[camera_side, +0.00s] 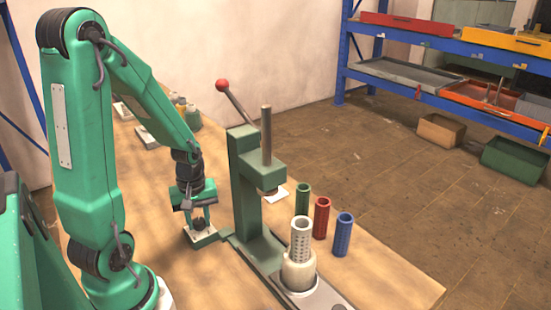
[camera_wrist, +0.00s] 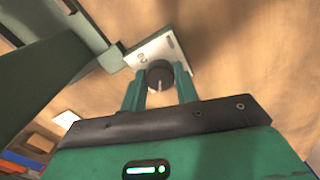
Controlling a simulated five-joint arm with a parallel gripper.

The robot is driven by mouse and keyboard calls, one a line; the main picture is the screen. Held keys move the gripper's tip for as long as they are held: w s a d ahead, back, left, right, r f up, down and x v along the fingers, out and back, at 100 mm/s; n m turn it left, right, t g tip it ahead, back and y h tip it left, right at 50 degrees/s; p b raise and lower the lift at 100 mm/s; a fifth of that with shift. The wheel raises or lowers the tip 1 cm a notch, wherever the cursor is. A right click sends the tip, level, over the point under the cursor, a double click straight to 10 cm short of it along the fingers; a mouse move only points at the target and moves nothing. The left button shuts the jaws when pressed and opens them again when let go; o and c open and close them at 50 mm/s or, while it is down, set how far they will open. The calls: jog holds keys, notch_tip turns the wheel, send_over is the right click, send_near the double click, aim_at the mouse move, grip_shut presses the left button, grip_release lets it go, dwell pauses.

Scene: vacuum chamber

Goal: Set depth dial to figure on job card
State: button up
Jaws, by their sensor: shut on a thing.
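The depth dial is a dark round knob with a pale pointer line (camera_wrist: 160,76), on a pale plate (camera_wrist: 147,55) with small dark marks that I cannot read surely. My gripper (camera_wrist: 160,88) has its two green fingers on either side of the knob and is shut on it. In the side view my gripper (camera_side: 199,222) points down onto the small green dial block (camera_side: 207,241) beside the press, and hides the knob. A small white card (camera_side: 276,195) lies behind the press and may be the job card; no figure on it can be read.
The green press (camera_side: 252,190) with its red-knobbed lever (camera_side: 222,86) stands close right of my gripper. A pale perforated tube (camera_side: 302,238) stands upright in a cream holder. Green (camera_side: 303,201), red (camera_side: 321,217) and blue (camera_side: 343,234) tubes stand behind it. The bench's right front is clear.

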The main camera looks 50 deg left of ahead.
aim_at(199, 221)
jog(key=shift+n, duration=0.3)
jog(key=o, duration=1)
jog(key=shift+r, duration=0.2)
jog(key=shift+r, duration=3.75)
